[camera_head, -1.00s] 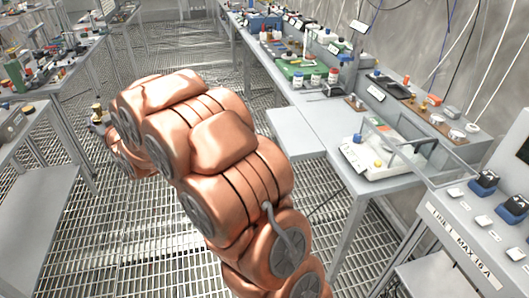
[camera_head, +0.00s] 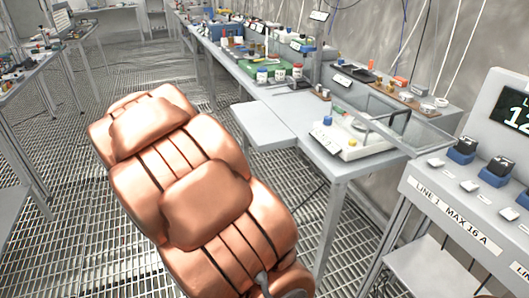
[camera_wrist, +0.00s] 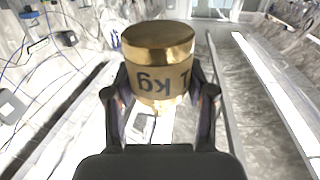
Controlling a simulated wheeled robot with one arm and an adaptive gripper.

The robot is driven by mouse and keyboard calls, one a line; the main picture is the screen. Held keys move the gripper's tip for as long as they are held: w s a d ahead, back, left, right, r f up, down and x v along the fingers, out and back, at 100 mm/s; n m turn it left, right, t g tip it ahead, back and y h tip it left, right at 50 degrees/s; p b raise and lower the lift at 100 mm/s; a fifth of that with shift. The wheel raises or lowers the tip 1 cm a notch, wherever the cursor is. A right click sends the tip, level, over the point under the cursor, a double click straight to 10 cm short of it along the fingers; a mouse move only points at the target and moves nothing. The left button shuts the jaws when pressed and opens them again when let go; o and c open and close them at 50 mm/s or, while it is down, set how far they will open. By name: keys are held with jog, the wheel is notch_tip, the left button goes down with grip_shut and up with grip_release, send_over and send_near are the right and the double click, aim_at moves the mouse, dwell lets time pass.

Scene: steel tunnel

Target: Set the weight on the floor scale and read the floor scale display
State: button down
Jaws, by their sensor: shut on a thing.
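A brass cylindrical weight (camera_wrist: 158,62) marked 1 kg, the lettering upside down, fills the middle of the wrist view. My gripper (camera_wrist: 160,100) is shut on it, with one dark finger on each side. In the head view my copper arm is in front, and its end with the weight is hidden. I cannot make out a floor scale in either view. A dark display (camera_head: 516,108) in a white housing is cut off at the right edge of the head view; its visible part seems to read 12. I cannot tell whether it belongs to the scale.
A long bench (camera_head: 222,58) with many items runs along the right wall. A table with a clear-shielded white device (camera_head: 345,140) stands nearer. A socket panel (camera_head: 450,222) marked LINE 1 MAX 16 A is at lower right. Benches (camera_head: 78,42) line the left. Grating floor (camera_head: 90,225) lies open between.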

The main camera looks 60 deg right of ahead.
jog(key=s+d+f+m+g+h+b, duration=0.4)
jog(key=s+d, duration=0.3)
jog(key=s, duration=0.5)
jog(key=s+d+f+m+g+h+b, duration=0.1)
jog(key=s+d+f+m+g+b, duration=0.2)
jog(key=s+d+g+b, duration=0.55)
jog(key=w+d+t+p, duration=0.1)
jog(key=w+d+p, duration=0.1)
jog(key=d, duration=0.1)
jog(key=w+d+f+t+p, duration=0.1)
jog(key=w+d+p, duration=0.1)
jog(key=d, duration=0.2)
jog(key=w+d+f+t+p, duration=0.1)
jog(key=w+d+p, duration=0.1)
jog(key=d+p, duration=0.1)
jog(key=shift+w+d, duration=0.4)
jog(key=shift+d, duration=0.05)
jog(key=shift+f+b, duration=0.4)
jog(key=shift+f, duration=1.3)
jog(key=shift+f, duration=0.15)
jog(key=shift+c, duration=1.9)
grip_release()
jog(key=shift+f, duration=0.1)
